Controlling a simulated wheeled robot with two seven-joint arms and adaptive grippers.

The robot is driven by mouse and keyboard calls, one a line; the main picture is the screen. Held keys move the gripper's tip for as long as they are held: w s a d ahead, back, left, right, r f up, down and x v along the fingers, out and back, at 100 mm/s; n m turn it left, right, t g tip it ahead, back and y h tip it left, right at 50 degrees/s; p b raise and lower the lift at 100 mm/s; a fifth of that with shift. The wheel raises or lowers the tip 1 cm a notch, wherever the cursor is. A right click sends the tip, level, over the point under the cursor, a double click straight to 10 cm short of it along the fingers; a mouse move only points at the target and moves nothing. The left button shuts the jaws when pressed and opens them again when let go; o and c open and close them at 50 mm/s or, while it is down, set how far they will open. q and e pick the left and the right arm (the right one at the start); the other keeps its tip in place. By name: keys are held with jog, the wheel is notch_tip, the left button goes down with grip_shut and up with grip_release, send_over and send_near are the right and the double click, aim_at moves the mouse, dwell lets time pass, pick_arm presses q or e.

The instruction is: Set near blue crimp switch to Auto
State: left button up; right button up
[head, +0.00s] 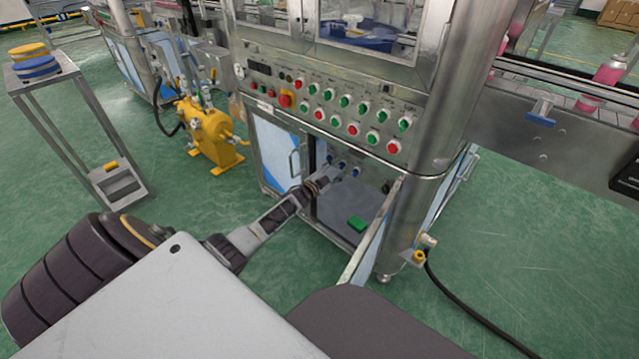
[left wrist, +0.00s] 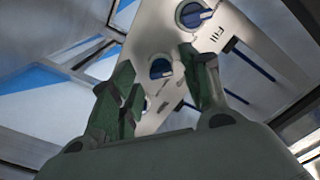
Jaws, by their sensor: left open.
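Several small blue switches (head: 341,165) sit in a slanted row on a pale panel inside the open lower cabinet of the machine. In the left wrist view, one blue switch (left wrist: 194,14) is near the top, beside a label that seems to read "Fill". Another blue switch (left wrist: 160,68) shows between my fingers; its label is hidden, so I cannot confirm it is the crimp switch. My left gripper (head: 324,182) reaches into the cabinet. In the left wrist view its fingers (left wrist: 160,58) are open, either side of that switch; contact is unclear. My right gripper is out of view.
The open cabinet door (head: 370,232) stands to the right of my left arm. Above is a control panel (head: 330,110) with red and green buttons. A yellow pump (head: 210,135) stands left. A black hose (head: 450,300) crosses the floor.

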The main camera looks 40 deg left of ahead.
pick_arm(q)
jog(key=s, duration=1.1)
jog(key=shift+a, duration=0.45)
dwell(0.9)
